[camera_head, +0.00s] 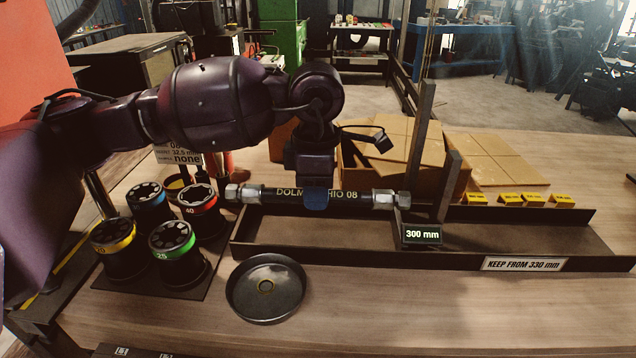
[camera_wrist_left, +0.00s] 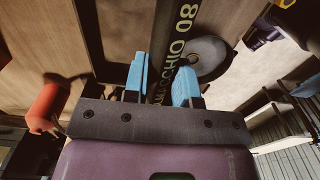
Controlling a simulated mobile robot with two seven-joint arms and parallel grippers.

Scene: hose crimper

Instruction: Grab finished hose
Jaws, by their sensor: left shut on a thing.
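The finished hose (camera_head: 345,196) is a dark hose with printed lettering and a metal fitting at each end. It lies level across the head view, over the dark measuring tray (camera_head: 330,240). My left gripper (camera_head: 316,200) comes down from above and is shut on the hose near its middle. In the left wrist view the blue fingers (camera_wrist_left: 160,85) stand on either side of the hose (camera_wrist_left: 175,55). The hose's right fitting is close to the upright stop by the "300 mm" display (camera_head: 422,234); I cannot tell whether they touch. My right gripper is not in view.
Dies with coloured rings (camera_head: 175,241) stand on a dark plate at the left. A round metal dish (camera_head: 265,288) sits in front of the tray. The table's front right is clear.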

